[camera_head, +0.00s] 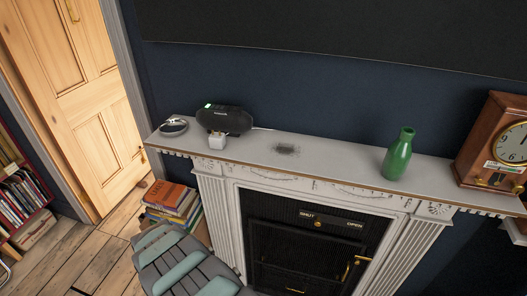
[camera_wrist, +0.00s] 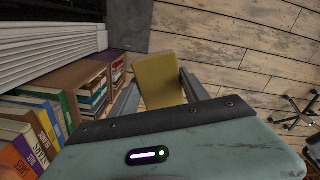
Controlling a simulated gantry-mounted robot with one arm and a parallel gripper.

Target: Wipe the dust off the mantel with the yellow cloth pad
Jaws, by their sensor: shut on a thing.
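The yellow cloth pad (camera_wrist: 160,68) shows in the wrist view, held between the two fingers of my gripper (camera_wrist: 158,90). My gripper is shut on it, over the wooden floor. The pad and the fingers do not show in the head view; only grey-green parts of my arm show there at the lower left, in front of the fireplace. The pale mantel (camera_head: 335,160) runs across the head view. A dark dust patch (camera_head: 286,149) lies on its top, left of the middle.
The top between cube and bottle is clear but for dust.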

